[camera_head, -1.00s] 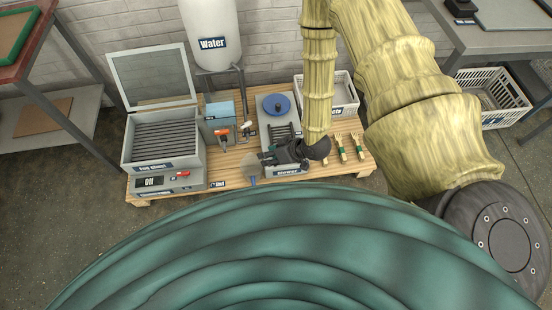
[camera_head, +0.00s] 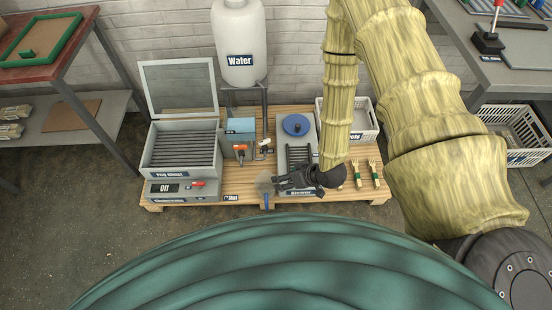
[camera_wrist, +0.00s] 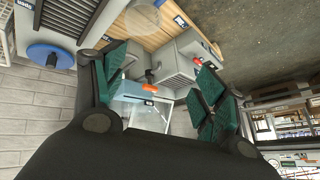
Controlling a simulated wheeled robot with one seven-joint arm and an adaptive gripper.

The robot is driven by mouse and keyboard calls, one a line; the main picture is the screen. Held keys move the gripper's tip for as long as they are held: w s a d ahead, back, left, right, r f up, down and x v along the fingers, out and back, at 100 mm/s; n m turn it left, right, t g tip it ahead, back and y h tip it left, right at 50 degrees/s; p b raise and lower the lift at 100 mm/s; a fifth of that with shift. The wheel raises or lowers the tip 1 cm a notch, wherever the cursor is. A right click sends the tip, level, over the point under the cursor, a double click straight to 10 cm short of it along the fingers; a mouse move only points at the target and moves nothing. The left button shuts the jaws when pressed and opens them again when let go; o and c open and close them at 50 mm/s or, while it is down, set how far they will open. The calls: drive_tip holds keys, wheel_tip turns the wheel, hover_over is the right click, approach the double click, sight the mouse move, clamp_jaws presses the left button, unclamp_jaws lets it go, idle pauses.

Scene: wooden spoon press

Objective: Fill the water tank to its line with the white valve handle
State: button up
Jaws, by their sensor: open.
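The white water reservoir (camera_head: 240,45) labelled "Water" stands at the back, with pipes below it. A small blue-grey tank (camera_head: 239,125) sits beneath it on the wooden pallet; it also shows in the wrist view (camera_wrist: 128,112). An orange handle (camera_head: 240,147) is at its front, also visible in the wrist view (camera_wrist: 150,87). The white valve handle (camera_head: 265,149) is just right of the orange one; I cannot make it out in the wrist view. The fill line is too small to read. My gripper (camera_head: 277,184) is open and empty above the blower's front, apart from the handles.
The fog chest (camera_head: 181,174) with raised lid stands left of the tank. The blower (camera_head: 297,193) is under my gripper, with a blue disc (camera_head: 295,124) behind. A clear round paddle (camera_head: 265,183) is close by. Brushes (camera_head: 375,173) and a white crate (camera_head: 361,131) are at right.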

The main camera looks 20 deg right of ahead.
sight(265, 142)
drive_tip(key=w+f+t+h+b, duration=0.1)
drive_tip(key=w+f+t+b, duration=0.1)
drive_tip(key=w+b, duration=0.5)
drive_tip(key=w+f+t+h+b, duration=0.1)
drive_tip(key=w+f+t+b, duration=0.2)
drive_tip(key=b, duration=1.1)
drive_tip(key=w+f+m+t+h+b, duration=0.1)
drive_tip(key=w+f+t+b, duration=0.1)
drive_tip(key=w+f+b, duration=0.4)
drive_tip(key=shift+w+a+f+t+b, duration=0.1)
drive_tip(key=shift+w+b, duration=0.85)
drive_tip(key=shift+w, duration=0.3)
drive_tip(key=shift+w+a+f+t+b, duration=0.1)
drive_tip(key=shift+w+a+b, duration=0.05)
drive_tip(key=shift+w+b, duration=0.9)
drive_tip(key=shift+w+a+f+t+b, duration=0.1)
drive_tip(key=shift+w+b, duration=0.7)
drive_tip(key=shift+w, duration=0.6)
drive_tip(key=shift+w+f, duration=0.15)
drive_tip(key=shift+w, duration=0.55)
drive_tip(key=c, duration=1)
